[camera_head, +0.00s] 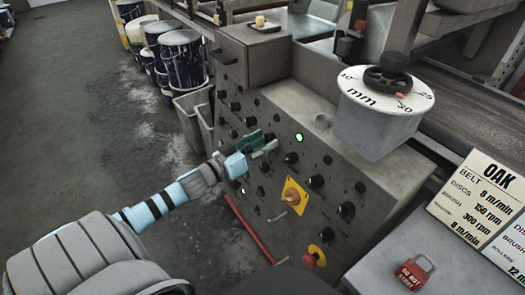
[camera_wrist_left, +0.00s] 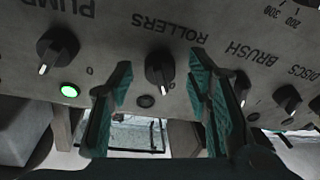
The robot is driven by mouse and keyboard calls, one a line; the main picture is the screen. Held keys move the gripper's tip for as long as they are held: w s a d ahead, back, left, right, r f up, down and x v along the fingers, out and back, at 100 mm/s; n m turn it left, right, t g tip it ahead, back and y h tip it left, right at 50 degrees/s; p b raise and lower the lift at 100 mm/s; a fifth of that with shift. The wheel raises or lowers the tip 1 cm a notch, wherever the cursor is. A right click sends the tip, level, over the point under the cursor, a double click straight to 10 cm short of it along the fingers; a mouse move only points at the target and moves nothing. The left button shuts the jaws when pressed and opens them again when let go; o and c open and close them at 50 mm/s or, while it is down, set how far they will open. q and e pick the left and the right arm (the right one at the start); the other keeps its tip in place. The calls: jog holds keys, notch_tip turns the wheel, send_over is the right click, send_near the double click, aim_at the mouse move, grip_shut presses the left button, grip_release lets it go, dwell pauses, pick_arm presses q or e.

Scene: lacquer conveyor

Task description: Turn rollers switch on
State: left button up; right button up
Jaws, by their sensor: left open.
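The rollers switch (camera_wrist_left: 158,70) is a round black knob with a white pointer, under the upside-down word ROLLERS in the left wrist view. Its pointer aims down and slightly right, towards the 0 mark. The small lamp (camera_wrist_left: 146,101) beside it is dark. My left gripper (camera_head: 258,146) is open at the grey control panel (camera_head: 330,200). In the left wrist view its green fingers (camera_wrist_left: 160,78) stand on either side of the rollers knob, with gaps to it. In the head view the gripper hides that knob. My right gripper is not in view.
The pump knob (camera_wrist_left: 57,48) has a lit green lamp (camera_wrist_left: 69,90); the brush knob (camera_wrist_left: 240,84) is close on the other side. A speed sign (camera_head: 480,205) and red padlock tag (camera_head: 415,272) are at right.

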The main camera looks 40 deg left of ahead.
pick_arm(q)
jog(key=shift+r, duration=0.1)
jog(key=shift+c, duration=0.2)
grip_shut()
jog(key=shift+m, duration=0.3)
jog(key=shift+w+a+m+g+h, duration=0.15)
jog(key=shift+m+h, duration=0.45)
jog(key=shift+m, duration=1.65)
jog(key=shift+s+a+m+g+h, duration=0.15)
jog(key=shift+m+h, duration=0.45)
jog(key=shift+m, duration=1.6)
jog(key=shift+w+m+g+h, duration=0.15)
jog(key=shift+m+h, duration=0.45)
jog(key=shift+m, duration=1.65)
